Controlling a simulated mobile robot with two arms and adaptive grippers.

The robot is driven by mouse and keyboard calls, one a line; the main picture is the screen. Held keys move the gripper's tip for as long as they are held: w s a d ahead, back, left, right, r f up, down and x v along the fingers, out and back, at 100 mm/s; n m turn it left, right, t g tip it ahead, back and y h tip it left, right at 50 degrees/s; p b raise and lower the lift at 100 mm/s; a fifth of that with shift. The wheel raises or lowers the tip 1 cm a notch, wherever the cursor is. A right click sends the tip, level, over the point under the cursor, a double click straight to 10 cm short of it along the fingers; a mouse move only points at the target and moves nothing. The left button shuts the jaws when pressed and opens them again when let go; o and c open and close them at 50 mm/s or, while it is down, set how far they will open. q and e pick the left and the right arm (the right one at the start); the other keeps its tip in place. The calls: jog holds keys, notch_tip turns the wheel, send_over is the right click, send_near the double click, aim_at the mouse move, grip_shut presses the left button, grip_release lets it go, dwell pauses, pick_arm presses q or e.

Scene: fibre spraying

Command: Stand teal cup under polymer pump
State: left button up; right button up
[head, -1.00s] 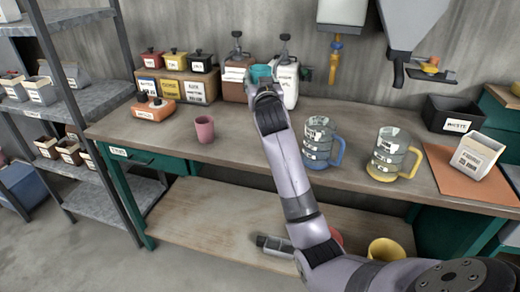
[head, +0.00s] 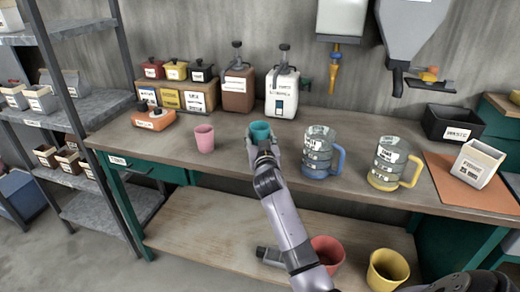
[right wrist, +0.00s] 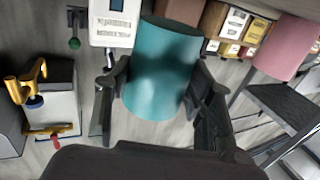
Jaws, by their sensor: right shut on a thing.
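The teal cup (head: 260,130) is upright in my right gripper (head: 262,144), over the middle of the bench. In the right wrist view the teal cup (right wrist: 162,65) sits between the two dark fingers of my right gripper (right wrist: 156,92), which is shut on it. I cannot tell whether its base touches the bench. Two pump dispensers stand behind it, apart from it: a brown one (head: 238,84) and a white one (head: 282,92). Their labels are too small to read, so I cannot tell which is polymer. My left gripper is not in view.
A pink cup (head: 204,138) stands left of the teal cup. A blue-handled jug (head: 319,154) and a yellow-handled jug (head: 390,163) stand to the right. An orange box (head: 155,119) is at the left. Wall hoppers (head: 342,20) hang above the bench.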

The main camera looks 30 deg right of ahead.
jog(key=shift+f, duration=2.05)
jog(key=shift+f+b, duration=0.1)
jog(key=shift+b, duration=0.2)
jog(key=o, duration=1)
jog(key=shift+o, duration=0.2)
jog(key=shift+f, duration=0.1)
